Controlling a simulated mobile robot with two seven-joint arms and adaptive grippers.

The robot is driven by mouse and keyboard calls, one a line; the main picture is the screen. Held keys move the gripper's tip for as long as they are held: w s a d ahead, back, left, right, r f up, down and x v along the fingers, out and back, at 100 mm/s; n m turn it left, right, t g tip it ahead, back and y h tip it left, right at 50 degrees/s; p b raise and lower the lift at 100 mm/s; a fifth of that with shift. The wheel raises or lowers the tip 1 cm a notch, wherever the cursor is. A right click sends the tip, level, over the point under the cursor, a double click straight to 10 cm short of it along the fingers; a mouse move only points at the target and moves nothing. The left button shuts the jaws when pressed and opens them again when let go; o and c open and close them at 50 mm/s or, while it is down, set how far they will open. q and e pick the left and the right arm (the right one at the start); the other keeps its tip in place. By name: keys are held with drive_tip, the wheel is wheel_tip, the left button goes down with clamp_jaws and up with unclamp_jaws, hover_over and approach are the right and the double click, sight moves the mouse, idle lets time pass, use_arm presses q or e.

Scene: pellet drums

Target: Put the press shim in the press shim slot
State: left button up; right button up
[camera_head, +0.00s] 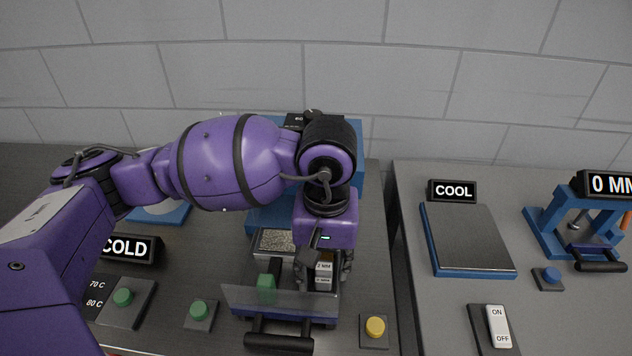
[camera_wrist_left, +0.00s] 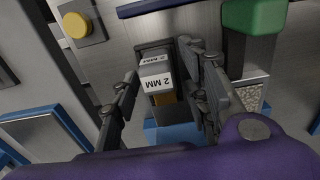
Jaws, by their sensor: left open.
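The press shim (camera_head: 324,269) is a small grey block with white "2 MM" labels, at the right part of the blue press. It also shows in the left wrist view (camera_wrist_left: 155,84), upright between the fingers. My left gripper (camera_head: 323,272) is open around the shim, one finger on each side; in the left wrist view (camera_wrist_left: 160,95) a gap shows on the left finger's side, while the right finger is close to it. The blue press (camera_head: 357,150) is partly hidden behind my left arm. I cannot make out the press shim slot. My right gripper is out of view.
A clear guard (camera_head: 250,298) with a black handle (camera_head: 280,343) stands in front of the gripper, near a green block (camera_head: 266,287) and a yellow button (camera_head: 375,327). To the right, past a gap between tables, are a cooling plate (camera_head: 468,240) and a blue gauge (camera_head: 547,232).

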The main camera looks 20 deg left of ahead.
sight(324, 261)
use_arm(q)
wheel_tip(324, 261, up, 12)
idle(0.4)
